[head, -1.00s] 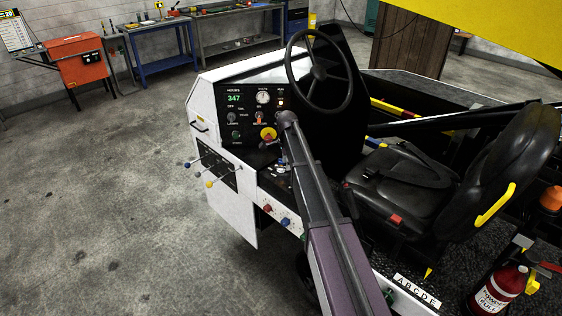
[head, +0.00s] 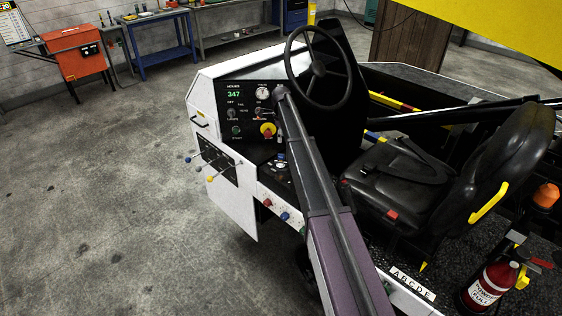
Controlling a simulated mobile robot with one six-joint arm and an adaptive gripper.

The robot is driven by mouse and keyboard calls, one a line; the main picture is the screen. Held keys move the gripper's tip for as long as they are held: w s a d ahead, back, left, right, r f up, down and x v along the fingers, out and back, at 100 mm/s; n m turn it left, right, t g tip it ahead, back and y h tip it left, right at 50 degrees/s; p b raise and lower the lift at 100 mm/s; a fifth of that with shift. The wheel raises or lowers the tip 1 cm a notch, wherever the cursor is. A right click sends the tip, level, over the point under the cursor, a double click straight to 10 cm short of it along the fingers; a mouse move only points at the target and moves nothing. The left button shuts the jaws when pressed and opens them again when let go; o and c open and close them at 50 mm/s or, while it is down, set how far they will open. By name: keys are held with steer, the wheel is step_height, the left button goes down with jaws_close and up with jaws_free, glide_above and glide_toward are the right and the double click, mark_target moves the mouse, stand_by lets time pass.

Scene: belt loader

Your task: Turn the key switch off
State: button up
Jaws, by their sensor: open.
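The black control panel (head: 250,108) stands on the left of the loader's cab, in front of the steering wheel. It has a green hour display reading 347, a round gauge, small knobs and a red-and-yellow button. A labelled rotary knob (head: 232,113) sits at its left. I cannot surely tell which small control is the key switch; my arm hides the panel's right part. My arm reaches up to the panel.
The steering wheel (head: 319,69) rises just right of my arm's end. The black seat (head: 395,185) is at right. Levers (head: 211,163) stick out of the white side. A red extinguisher (head: 488,287) stands front right. The floor at left is clear.

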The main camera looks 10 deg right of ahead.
mark_target(281, 160)
steer(key=shift+f, duration=0.1)
step_height(281, 160, down, 14)
steer(key=b, duration=1.3)
steer(key=shift+r+b, duration=0.25)
steer(key=shift+b, duration=0.1)
jaws_close()
